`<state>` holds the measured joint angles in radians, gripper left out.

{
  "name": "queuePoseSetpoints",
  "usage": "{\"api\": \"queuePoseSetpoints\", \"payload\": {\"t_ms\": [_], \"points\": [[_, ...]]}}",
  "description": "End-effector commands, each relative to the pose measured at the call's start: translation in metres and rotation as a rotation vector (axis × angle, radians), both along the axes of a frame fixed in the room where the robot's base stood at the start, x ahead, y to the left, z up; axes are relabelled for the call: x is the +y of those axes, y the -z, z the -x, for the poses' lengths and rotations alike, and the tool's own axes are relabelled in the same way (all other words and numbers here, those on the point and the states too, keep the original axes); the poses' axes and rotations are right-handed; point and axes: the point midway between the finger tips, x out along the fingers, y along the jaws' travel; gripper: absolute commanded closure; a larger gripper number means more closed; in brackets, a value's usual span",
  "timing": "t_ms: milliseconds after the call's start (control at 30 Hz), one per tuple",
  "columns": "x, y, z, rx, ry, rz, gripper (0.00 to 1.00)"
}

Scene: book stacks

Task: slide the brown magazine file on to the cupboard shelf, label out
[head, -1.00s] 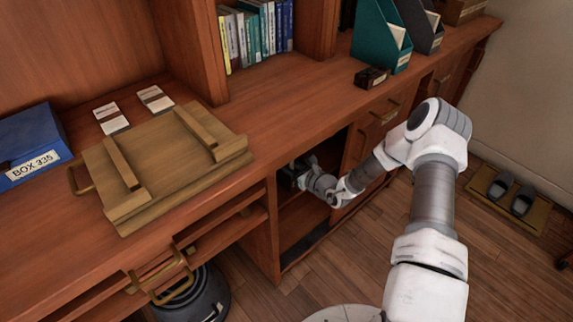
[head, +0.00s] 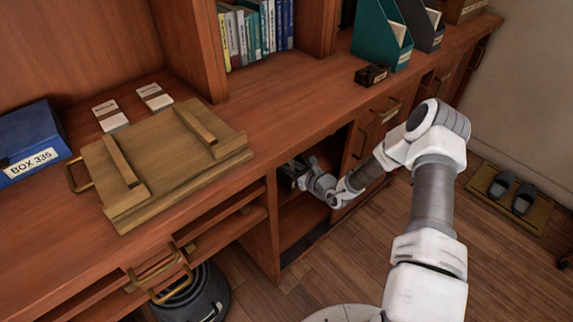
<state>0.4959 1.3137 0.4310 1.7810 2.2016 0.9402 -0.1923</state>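My gripper (head: 303,178) is inside the open cupboard below the desk top, reached in from the right. Its fingers are small and in shadow, so I cannot tell whether they are open or shut. A dark object (head: 287,177) shows just left of the gripper in the cupboard; I cannot tell its colour, its label or whether the gripper touches it. The cupboard shelf (head: 298,220) shows bare below the gripper. No magazine file in the cupboard can be made out clearly as brown.
A teal magazine file (head: 372,40) and a dark grey one (head: 418,22) stand on the desk top, with a brown labelled box (head: 464,9) behind. A wooden board (head: 165,160) and a blue box (head: 30,145) lie at left. A dark bin (head: 195,300) stands under the desk.

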Motion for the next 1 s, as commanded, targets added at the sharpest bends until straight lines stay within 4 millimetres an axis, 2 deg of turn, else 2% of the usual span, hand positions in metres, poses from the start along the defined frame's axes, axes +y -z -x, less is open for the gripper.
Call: {"api": "queuePoseSetpoints", "payload": {"t_ms": [167, 200, 367, 600, 767, 867, 1000], "points": [[0.001, -0.001, -0.001, -0.007, 0.0, -0.003, 1.0], [0.001, -0.001, -0.002, -0.008, -0.001, -0.002, 0.63], [0.0, 0.0, -0.001, -0.004, 0.0, -0.001, 0.35], [0.0, 0.004, 0.001, 0.006, 0.0, 0.002, 0.35], [-0.005, 0.0, 0.006, 0.004, 0.001, 0.002, 0.35], [-0.014, -0.005, 0.017, 0.004, 0.002, 0.001, 0.35], [-0.032, -0.015, 0.042, 0.004, 0.004, 0.0, 0.35]]}}
